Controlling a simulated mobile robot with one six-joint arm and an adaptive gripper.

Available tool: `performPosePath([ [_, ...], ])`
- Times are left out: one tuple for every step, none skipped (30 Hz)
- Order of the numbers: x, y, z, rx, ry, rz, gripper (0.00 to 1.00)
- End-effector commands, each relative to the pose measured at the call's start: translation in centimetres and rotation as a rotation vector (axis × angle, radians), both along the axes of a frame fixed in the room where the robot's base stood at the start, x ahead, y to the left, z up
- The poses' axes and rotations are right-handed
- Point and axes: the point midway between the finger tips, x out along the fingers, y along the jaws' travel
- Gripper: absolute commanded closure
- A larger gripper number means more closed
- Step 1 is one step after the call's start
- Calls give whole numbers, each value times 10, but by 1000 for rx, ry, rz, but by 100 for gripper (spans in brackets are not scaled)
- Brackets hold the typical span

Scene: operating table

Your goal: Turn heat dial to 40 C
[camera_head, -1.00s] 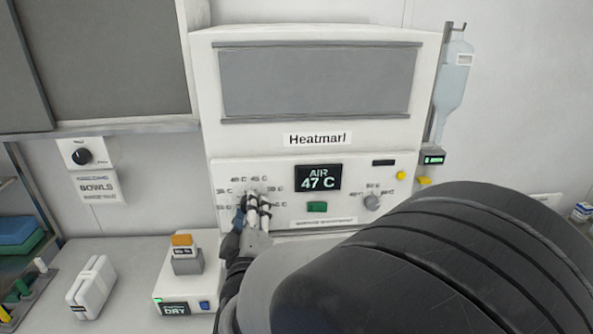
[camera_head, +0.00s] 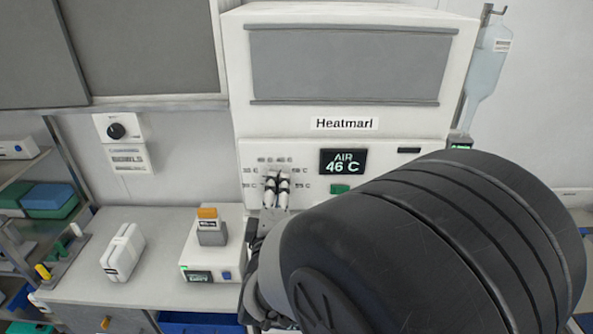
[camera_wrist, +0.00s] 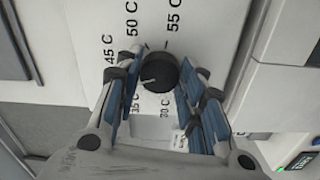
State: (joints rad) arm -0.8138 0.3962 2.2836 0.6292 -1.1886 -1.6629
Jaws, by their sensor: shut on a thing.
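The heat dial (camera_wrist: 158,72) is a round black knob with a white pointer line, on the white panel of the Heatmarl cabinet (camera_head: 350,118). In the wrist view its pointer line points to the left and slightly down; temperature labels such as 45 C, 50 C and 55 C ring it. My gripper (camera_head: 277,186) is shut on the dial, its blue-padded fingers on either side in the wrist view. In the head view the fingers mostly hide the dial. The display (camera_head: 344,162) reads AIR 46 C.
A green button (camera_head: 340,189) sits below the display. On the counter stand a white box with a small display (camera_head: 205,262) and a white case (camera_head: 122,252). Another black dial (camera_head: 116,131) is on the wall at left. My arm covers the lower right of the head view.

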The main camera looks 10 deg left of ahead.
Motion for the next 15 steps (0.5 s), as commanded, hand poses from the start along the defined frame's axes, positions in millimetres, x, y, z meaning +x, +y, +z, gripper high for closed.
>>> performPosePath([
  [0,0,0,0,0,0,88],
  [0,0,0,0,0,0,88],
  [0,0,0,0,0,0,88],
  [0,0,0,0,0,0,88],
  [0,0,0,0,0,0,88],
  [0,0,0,1,0,0,88],
  [0,0,0,1,0,0,63],
  [0,0,0,1,0,0,61],
  [0,0,0,1,0,0,59],
  [0,0,0,1,0,0,57],
  [0,0,0,1,0,0,55],
  [0,0,0,1,0,0,52],
  [0,0,0,1,0,0,50],
  [0,0,0,1,0,0,48],
  [0,0,0,1,0,0,45],
])
